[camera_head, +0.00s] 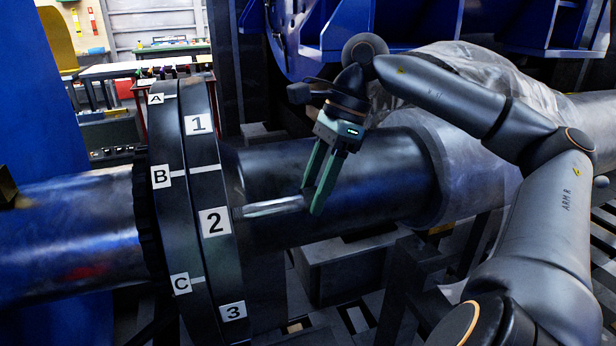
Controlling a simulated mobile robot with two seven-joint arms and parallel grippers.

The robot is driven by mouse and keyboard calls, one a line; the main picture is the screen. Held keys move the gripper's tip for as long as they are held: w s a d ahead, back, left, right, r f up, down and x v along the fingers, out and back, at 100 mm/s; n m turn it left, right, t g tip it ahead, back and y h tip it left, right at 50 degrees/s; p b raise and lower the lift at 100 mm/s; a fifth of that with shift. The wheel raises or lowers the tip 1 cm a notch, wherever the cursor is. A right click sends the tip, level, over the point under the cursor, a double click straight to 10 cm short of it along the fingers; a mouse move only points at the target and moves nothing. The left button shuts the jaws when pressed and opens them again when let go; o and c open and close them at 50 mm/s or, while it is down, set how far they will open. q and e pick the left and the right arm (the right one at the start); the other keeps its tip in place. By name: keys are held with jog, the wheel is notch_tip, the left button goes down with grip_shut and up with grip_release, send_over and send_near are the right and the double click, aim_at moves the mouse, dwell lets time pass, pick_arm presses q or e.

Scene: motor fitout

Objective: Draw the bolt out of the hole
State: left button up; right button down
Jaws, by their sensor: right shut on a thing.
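A silver bolt (270,207) lies level in front of the dark shaft. Its left end meets the flange (207,185) beside the label 2 (214,221); I cannot tell how deep it sits in the hole. My right gripper (313,203) comes down from above, its green fingers shut on the bolt's right end. The flange carries labels 1, 2 and 3 on its right disc and A, B and C on its left disc. The hole itself is hidden. My left gripper is not in view.
A thick dark shaft (350,185) runs right from the flange, with a plastic-wrapped section (470,170) behind my right arm. A polished shaft (70,225) runs left. Blue machinery (420,22) stands behind. Dark supports (345,270) stand below.

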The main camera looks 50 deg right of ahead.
jog(key=shift+s+d+r+b, duration=0.1)
jog(key=shift+s+d+b, duration=0.25)
jog(key=shift+d+b, duration=0.3)
jog(key=shift+s+d+b, duration=0.35)
jog(key=shift+d+b, duration=0.15)
jog(key=shift+b, duration=0.1)
jog(key=shift+r, duration=0.1)
